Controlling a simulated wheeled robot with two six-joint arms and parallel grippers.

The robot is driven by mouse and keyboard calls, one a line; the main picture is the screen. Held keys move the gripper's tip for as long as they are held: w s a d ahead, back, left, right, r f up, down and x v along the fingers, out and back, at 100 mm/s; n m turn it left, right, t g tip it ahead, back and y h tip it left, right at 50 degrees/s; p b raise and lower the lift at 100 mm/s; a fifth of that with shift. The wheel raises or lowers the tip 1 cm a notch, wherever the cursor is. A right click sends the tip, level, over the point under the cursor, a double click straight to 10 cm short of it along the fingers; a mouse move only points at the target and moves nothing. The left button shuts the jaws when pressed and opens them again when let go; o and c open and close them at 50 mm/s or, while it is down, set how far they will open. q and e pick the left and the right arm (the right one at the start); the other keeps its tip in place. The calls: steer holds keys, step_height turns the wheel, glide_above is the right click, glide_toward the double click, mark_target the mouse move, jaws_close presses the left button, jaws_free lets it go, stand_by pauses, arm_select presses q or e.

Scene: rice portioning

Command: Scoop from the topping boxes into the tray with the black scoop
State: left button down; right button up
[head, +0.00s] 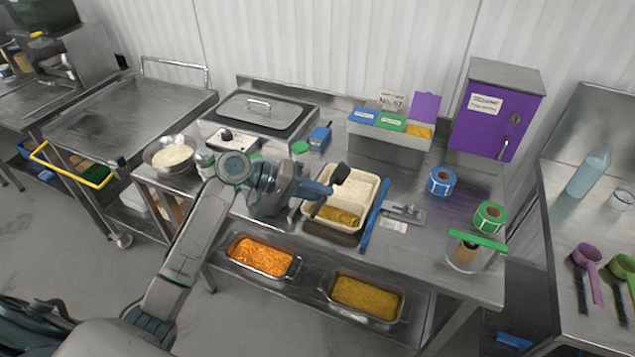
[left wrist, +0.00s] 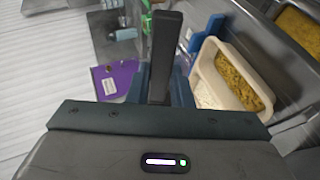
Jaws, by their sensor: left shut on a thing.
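My left gripper (head: 325,189) is shut on the black scoop (head: 342,173) and holds it above the cream tray (head: 306,210). The scoop's dark handle stands up between the fingers in the left wrist view (left wrist: 165,55). The tray has white rice in its far compartment and yellow topping in a near one. In the left wrist view the tray (left wrist: 213,78) is right of the gripper. The orange topping box (head: 265,276) and the yellow topping box (head: 365,317) sit on the lower shelf. I cannot tell whether the scoop holds anything. My right gripper is not in view.
A blue bar (head: 372,220) lies just right of the tray. Blue tape (head: 440,181), green tape (head: 489,216) and a clear container (head: 470,255) stand further right. A rice bowl (head: 172,155) is left. A purple cabinet (head: 497,115) stands behind.

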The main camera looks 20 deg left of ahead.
arm_select(q)
steer(key=y+p, duration=0.2)
steer(key=y, duration=0.1)
steer(key=r+m+y+p, duration=0.1)
steer(key=y+p, duration=0.1)
steer(key=y, duration=0.1)
steer(key=r+m+y+p, duration=0.1)
steer(key=y+p, duration=0.1)
steer(key=y, duration=0.1)
steer(key=shift+g+y, duration=0.3)
steer(key=shift+g, duration=0.1)
